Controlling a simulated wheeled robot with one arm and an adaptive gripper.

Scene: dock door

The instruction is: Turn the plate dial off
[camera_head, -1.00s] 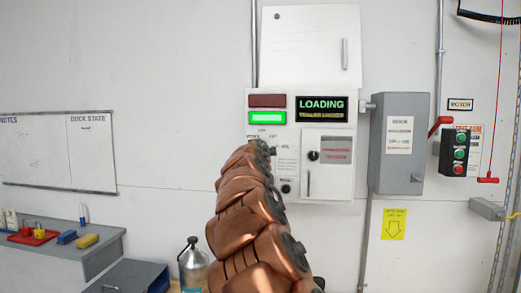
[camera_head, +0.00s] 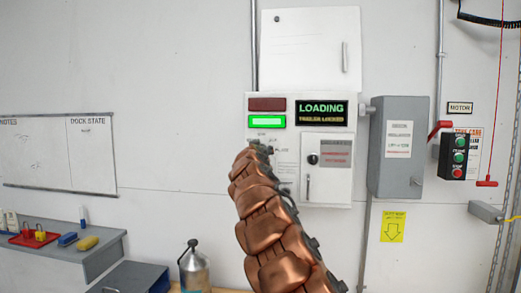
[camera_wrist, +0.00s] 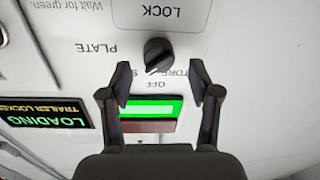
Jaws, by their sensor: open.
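The plate dial (camera_wrist: 158,56) is a round black knob with a pale pointer mark, on the white control panel (camera_head: 326,194). In the wrist view the panel's lettering appears upside down, with PLATE to the left of the knob and OFF below it. The pointer mark faces down, slightly left; its exact setting is hard to tell. My gripper (camera_wrist: 160,78) is open and empty, its fingertips on either side of the dial and just below it in the picture. Contact cannot be told. In the head view my gripper (camera_head: 260,147) and arm cover the dial.
A lit green lamp (camera_head: 266,122) and a dark red lamp (camera_head: 267,104) sit above the gripper, beside the LOADING display (camera_head: 321,111). A small hatch with a black knob (camera_head: 313,159) is to the right. A grey box (camera_head: 398,178) juts out farther right.

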